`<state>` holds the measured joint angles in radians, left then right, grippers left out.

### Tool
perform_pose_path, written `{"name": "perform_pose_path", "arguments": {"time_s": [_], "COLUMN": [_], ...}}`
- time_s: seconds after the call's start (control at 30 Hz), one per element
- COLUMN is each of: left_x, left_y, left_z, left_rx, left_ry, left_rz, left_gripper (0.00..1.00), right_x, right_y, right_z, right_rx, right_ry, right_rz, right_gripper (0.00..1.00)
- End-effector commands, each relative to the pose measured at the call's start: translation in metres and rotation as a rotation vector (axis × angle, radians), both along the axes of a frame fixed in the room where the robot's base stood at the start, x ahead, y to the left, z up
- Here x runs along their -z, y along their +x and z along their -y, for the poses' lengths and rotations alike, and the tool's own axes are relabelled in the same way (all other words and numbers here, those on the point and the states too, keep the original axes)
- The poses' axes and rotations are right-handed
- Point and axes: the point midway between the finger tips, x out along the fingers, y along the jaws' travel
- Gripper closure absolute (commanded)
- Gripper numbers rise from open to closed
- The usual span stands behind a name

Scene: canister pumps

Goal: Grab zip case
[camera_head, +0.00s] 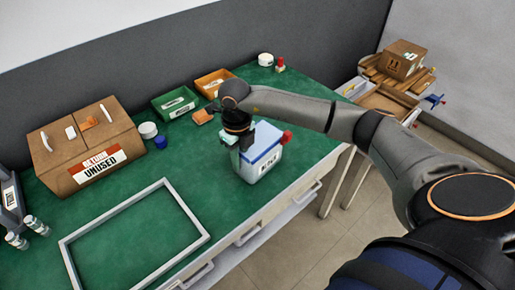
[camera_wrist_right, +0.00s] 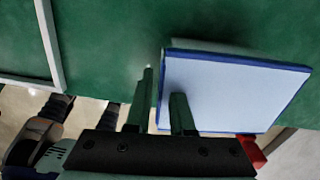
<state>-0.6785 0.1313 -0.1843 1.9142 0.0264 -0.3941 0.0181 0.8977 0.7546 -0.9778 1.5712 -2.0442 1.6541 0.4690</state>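A white case with blue edges (camera_head: 264,159) and a printed label stands upright on the green table near its front edge; I take it for the zip case. Its pale blue-edged top (camera_wrist_right: 235,90) fills the right of the wrist view. My right gripper (camera_head: 237,141) is at the case's left side in the head view. In the wrist view the right gripper (camera_wrist_right: 163,82) has its two fingers apart, with the case's left edge between them. One finger overlaps the case's top, the other is over the green table. I cannot tell whether they touch it. My left gripper is not in view.
A red part (camera_head: 287,137) is at the case's right. A grey frame (camera_head: 122,206) lies front left. A cardboard box (camera_head: 83,148), a green bin (camera_head: 175,103) and an orange bin (camera_head: 213,83) stand behind. The table between frame and case is clear.

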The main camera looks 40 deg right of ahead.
Motion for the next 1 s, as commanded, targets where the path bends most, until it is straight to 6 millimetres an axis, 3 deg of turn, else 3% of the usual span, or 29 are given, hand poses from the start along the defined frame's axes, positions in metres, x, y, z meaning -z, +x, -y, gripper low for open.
{"name": "perform_pose_path", "arguments": {"time_s": [0.17,1.0], "left_x": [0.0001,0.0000], "left_y": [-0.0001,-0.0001], "left_z": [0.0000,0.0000], "left_rx": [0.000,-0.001], "left_ry": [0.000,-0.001], "left_rz": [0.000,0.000], "left_gripper": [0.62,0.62], "right_x": [-0.0004,-0.0007], "right_y": [0.0001,0.0002], "right_z": [-0.0001,0.0000], "right_rx": [0.000,0.000], "right_ry": [0.000,0.000], "right_rz": [0.000,0.001], "right_gripper": [1.00,1.00]}}
